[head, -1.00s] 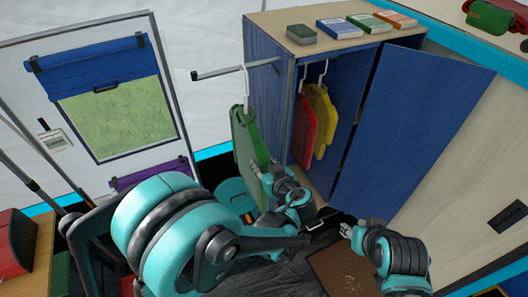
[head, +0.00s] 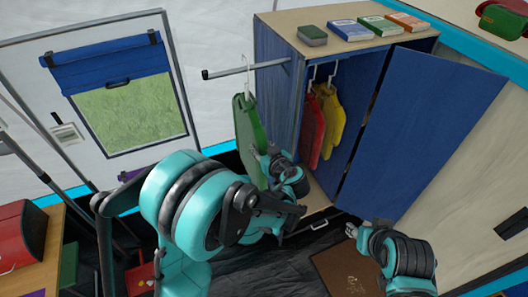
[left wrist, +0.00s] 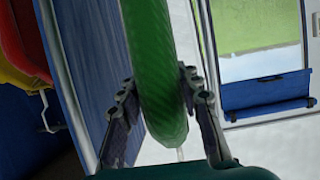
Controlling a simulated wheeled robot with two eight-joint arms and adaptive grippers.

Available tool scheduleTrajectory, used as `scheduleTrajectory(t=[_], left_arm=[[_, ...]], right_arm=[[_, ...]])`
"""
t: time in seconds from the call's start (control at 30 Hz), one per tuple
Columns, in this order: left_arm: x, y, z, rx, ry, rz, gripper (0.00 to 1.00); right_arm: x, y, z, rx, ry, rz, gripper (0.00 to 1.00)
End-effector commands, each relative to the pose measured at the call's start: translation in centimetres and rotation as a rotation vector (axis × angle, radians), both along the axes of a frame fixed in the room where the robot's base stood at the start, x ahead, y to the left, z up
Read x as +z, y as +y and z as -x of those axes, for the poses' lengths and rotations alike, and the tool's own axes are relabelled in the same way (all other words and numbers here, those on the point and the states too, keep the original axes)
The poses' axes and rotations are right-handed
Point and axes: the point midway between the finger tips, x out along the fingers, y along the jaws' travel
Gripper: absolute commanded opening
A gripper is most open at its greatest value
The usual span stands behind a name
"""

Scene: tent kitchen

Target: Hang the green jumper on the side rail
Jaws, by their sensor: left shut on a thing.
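The green jumper (head: 247,128) hangs from a white hanger (head: 247,82) beside the open wardrobe. The side rail (head: 238,71) sticks out left from the wardrobe's side. The hanger's hook overlaps the rail in the head view; I cannot tell whether it rests on it. My left gripper (head: 259,163) is shut on the jumper's lower part. In the left wrist view the green cloth (left wrist: 155,75) runs between the two fingers (left wrist: 160,110). My right gripper (head: 350,229) is low, in front of the wardrobe and away from the jumper; its finger state is unclear.
The blue wardrobe (head: 281,100) holds a red jumper (head: 312,125) and a yellow jumper (head: 331,120) on hangers. Its blue door (head: 425,130) stands open to the right. Several small boxes lie on its top (head: 290,28). A red item (head: 18,235) stands on a wooden surface at left.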

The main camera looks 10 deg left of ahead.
Motion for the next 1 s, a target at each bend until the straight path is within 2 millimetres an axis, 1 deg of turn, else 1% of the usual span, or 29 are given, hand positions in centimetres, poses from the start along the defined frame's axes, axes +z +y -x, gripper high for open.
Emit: scheduleTrajectory(t=[0.23, 0.3, 0.4, 0.6, 0.8, 1.0], left_arm=[[0.0, 1.3, -1.8, 0.001, -0.001, -0.001, 0.00], [-1.1, 1.1, -1.6, 0.000, 0.000, -0.001, 0.00], [-1.9, 1.1, -1.6, 0.000, 0.000, -0.001, 0.00], [-3.1, 1.1, -1.6, 0.000, 0.000, -0.001, 0.00], [-3.6, 1.1, -1.6, 0.000, 0.000, -0.001, 0.00], [-3.6, 1.1, -1.6, 0.000, 0.000, -0.001, 0.00]], right_arm=[[0.4, 0.0, 0.0, 0.000, 0.000, 0.000, 0.40], [-0.7, 0.0, 0.0, 0.000, 0.000, 0.000, 0.40], [-1.6, 0.0, 0.0, 0.000, 0.000, 0.000, 0.40], [-2.8, 0.0, 0.0, 0.000, 0.000, 0.000, 0.40], [-3.3, 0.0, 0.0, 0.000, 0.000, 0.000, 0.40], [-3.3, 0.0, 0.0, 0.000, 0.000, 0.000, 0.40]])
